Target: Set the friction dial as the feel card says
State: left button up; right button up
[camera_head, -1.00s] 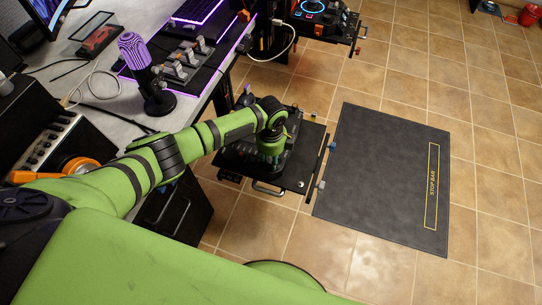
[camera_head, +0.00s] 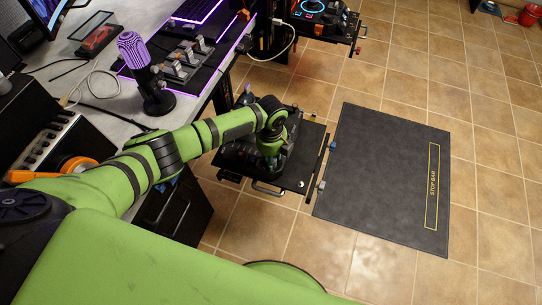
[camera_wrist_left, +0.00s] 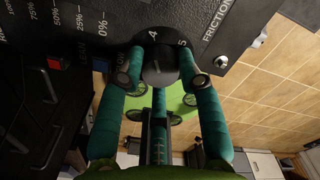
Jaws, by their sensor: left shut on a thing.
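The friction dial (camera_wrist_left: 158,74) is a dark round knob on a black panel, seen in the left wrist view. The digits 4 and 5 show on the panel beside it, and the FRICTION label (camera_wrist_left: 217,20) is to its right. My left gripper (camera_wrist_left: 160,60) has its two green fingers on opposite sides of the dial, shut on it. The dial's pointer is too dark to read. In the head view my left gripper (camera_head: 270,165) reaches down to the black control unit; its fingertips and the dial are hidden there. I cannot make out the feel card. My right gripper is not in view.
The panel also carries a percentage scale (camera_wrist_left: 80,22) and a red button (camera_wrist_left: 54,63). The control unit sits on a black tray (camera_head: 290,183) beside the desk. A dark floor mat (camera_head: 380,170) lies to its right.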

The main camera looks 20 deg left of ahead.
pick_arm(q)
jog(key=o, duration=1.2)
jog(key=shift+c, duration=0.2)
jog(key=shift+r, duration=0.1)
notch_tip(320, 180, up, 12)
